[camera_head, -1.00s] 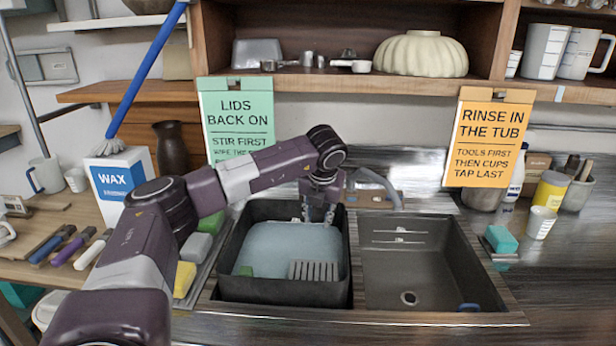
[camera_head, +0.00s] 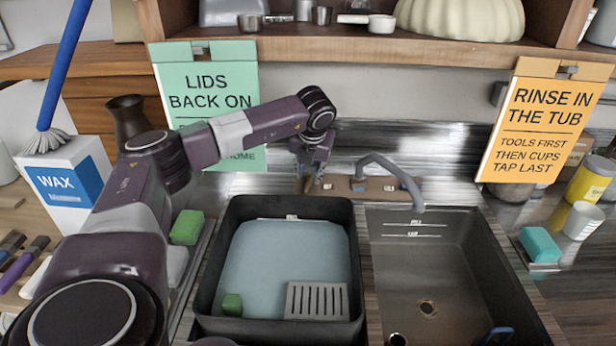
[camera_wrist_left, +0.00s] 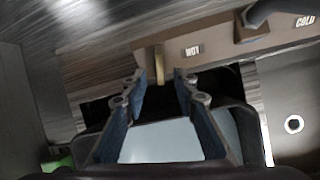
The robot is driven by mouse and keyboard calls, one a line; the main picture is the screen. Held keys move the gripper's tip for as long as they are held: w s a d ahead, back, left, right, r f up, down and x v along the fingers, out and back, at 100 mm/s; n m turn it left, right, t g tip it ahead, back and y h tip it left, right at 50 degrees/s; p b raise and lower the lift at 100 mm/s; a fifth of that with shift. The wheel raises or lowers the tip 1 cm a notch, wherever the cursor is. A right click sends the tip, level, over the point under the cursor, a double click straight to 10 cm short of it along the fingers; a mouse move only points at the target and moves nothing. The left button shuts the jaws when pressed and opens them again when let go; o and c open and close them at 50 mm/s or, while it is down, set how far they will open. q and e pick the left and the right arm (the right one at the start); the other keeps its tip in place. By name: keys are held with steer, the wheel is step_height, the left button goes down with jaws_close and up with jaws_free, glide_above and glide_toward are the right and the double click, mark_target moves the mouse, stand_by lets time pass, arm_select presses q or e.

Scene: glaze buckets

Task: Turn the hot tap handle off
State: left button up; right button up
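The hot tap handle (camera_wrist_left: 158,65) is a short brass-coloured lever beside the "HOT" label (camera_wrist_left: 194,49) in the left wrist view. My left gripper (camera_wrist_left: 160,82) is open, with its two fingers apart. The handle lies just beyond the fingertips, about between them; I cannot see contact. In the head view my left gripper (camera_head: 312,183) points down at the tap ledge behind the tub and largely hides the handle. The grey tap spout (camera_head: 395,177) arches to its right, over the sink.
A black tub (camera_head: 212,268) holds bluish liquid, a green block (camera_head: 232,304) and a slotted grey plate (camera_head: 316,300). The sink (camera_head: 425,265) on the right looks empty. A shelf (camera_head: 340,43) and a hanging green sign (camera_head: 205,90) are behind my arm.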

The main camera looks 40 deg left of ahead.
mark_target(308, 182)
arm_select(q)
steer(key=x, duration=0.4)
steer(key=shift+w+a+f+p, duration=0.1)
steer(key=shift+a+f+p, duration=0.1)
steer(key=shift+p, duration=0.2)
steer(key=shift+d, duration=0.1)
steer(key=shift+c, duration=0.7)
jaws_close()
